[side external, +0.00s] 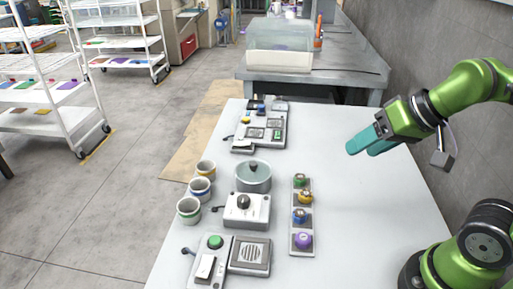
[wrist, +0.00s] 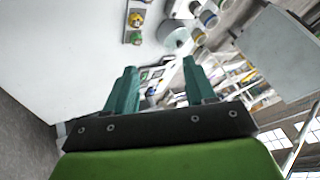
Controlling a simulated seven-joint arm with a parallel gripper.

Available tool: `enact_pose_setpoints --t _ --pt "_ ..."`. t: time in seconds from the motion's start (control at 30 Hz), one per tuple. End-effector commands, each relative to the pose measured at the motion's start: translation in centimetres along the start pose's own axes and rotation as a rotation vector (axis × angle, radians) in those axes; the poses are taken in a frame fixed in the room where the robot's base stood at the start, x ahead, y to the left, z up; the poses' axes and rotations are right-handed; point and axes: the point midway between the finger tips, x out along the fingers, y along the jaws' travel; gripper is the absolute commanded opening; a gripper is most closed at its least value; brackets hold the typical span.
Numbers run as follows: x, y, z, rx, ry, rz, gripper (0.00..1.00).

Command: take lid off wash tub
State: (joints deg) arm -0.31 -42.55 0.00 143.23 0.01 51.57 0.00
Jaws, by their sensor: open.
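The wash tub (side external: 254,184) is a round grey metal pot standing on the white table, left of the middle. Its lid (side external: 264,170) sits on top, with a dark knob at its centre. The tub also shows as a grey round shape near the top of the wrist view (wrist: 175,40). My gripper (side external: 362,149) has teal fingers and hangs above the table, to the right of the tub and apart from it. In the wrist view the fingers (wrist: 158,68) are spread with nothing between them.
Several striped mugs (side external: 200,188) stand left of the tub. A knobbed unit (side external: 246,210) is in front, a strip with coloured knobs (side external: 302,228) to its right, and a panel (side external: 262,133) behind. The table's right side (side external: 360,205) is clear.

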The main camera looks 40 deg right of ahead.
Motion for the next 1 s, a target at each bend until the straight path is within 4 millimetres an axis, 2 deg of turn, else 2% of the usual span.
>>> enact_pose_setpoints --t 0.07,0.17,0.37,0.7,0.8,0.9,1.0 --pt "0.9 0.0 0.3 -0.004 -0.041 0.010 0.55" --pt "2.1 -0.8 -0.7 -0.022 -0.093 0.025 0.55" --pt "5.7 -3.9 -5.1 -0.113 -0.224 0.080 0.55" --pt "14.7 -9.2 -11.8 -0.293 -0.407 0.199 0.55" --pt "16.6 -10.3 -13.3 -0.329 -0.432 0.230 0.55" --pt "17.1 -11.0 -14.7 -0.346 -0.433 0.248 0.55" --pt "16.2 -11.4 -15.8 -0.354 -0.418 0.254 0.55"
